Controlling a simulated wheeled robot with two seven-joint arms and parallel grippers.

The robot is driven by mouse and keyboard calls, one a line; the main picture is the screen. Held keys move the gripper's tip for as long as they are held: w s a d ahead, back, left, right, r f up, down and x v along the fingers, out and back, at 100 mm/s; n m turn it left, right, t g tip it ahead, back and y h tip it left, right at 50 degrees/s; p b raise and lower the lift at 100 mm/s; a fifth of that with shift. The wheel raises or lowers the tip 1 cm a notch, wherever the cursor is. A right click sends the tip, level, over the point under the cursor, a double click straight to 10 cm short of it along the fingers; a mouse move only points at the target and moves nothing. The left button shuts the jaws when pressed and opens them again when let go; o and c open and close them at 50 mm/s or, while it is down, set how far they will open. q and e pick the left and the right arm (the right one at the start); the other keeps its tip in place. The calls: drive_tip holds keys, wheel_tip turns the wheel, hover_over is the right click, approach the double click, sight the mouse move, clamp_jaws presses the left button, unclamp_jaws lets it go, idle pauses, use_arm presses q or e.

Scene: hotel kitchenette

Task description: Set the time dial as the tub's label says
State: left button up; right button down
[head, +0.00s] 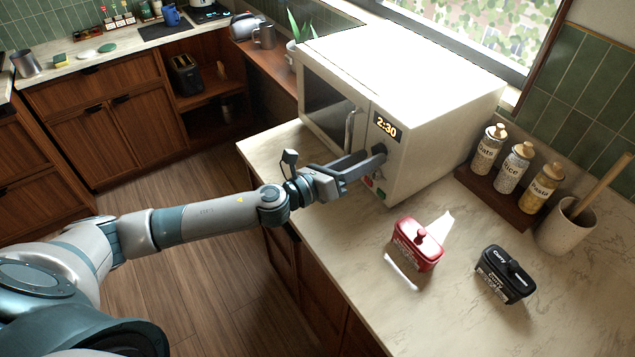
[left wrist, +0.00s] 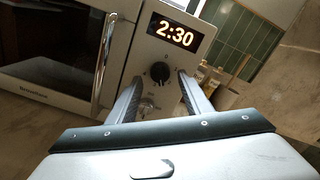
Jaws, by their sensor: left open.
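The black time dial (left wrist: 160,72) sits just under the display (left wrist: 174,33) in the left wrist view. My left gripper (head: 375,158) is open at the control panel. Its two fingers (left wrist: 156,84) reach to either side of the dial, with gaps visible. A red tub (head: 418,244) and a black tub (head: 504,275) stand on the counter. The black tub's lid reads "Curry"; the smaller label text on both is too small to read. My right gripper is not in view.
A second, smaller knob (left wrist: 148,106) lies below the dial. Red and green buttons (head: 372,187) are low on the panel. Labelled jars (head: 519,167) stand on a wooden tray, beside a utensil crock (head: 567,228). The counter in front of the tubs is clear.

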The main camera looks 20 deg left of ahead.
use_arm(q)
drive_tip(key=b+v, duration=0.7)
drive_tip(key=v, duration=0.8)
drive_tip(key=shift+s+a, duration=0.2)
drive_tip(key=shift+f, duration=0.1)
